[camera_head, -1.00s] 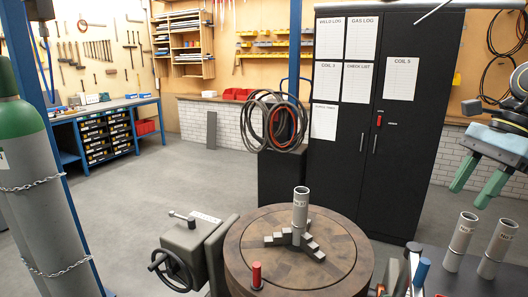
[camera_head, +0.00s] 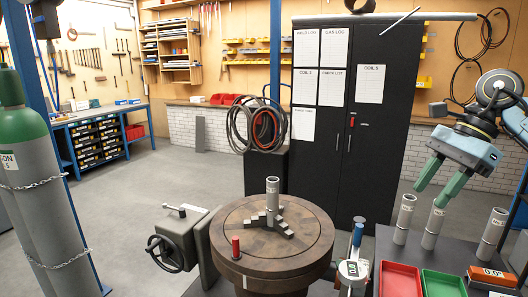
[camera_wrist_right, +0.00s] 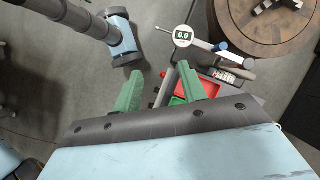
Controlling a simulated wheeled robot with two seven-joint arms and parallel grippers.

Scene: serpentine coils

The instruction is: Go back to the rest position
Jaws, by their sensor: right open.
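My right gripper (camera_head: 441,182) has green fingers and is open and empty. In the head view it hangs at the right, above the back of the dark side table, over the upright grey tubes. In the right wrist view its two green fingers (camera_wrist_right: 160,92) are spread apart, with the red and green trays seen beyond them. My left gripper cannot be made out in the head view. In the right wrist view a pale blue and dark arm part (camera_wrist_right: 122,38) of mine shows at the upper left.
Grey tubes (camera_head: 404,218), (camera_head: 433,226) and (camera_head: 491,234) stand on the side table, by a red tray (camera_head: 401,279) and a green tray (camera_head: 443,284). A round turntable (camera_head: 310,235) carries another tube (camera_head: 272,195). A digital gauge (camera_head: 353,269) stands between.

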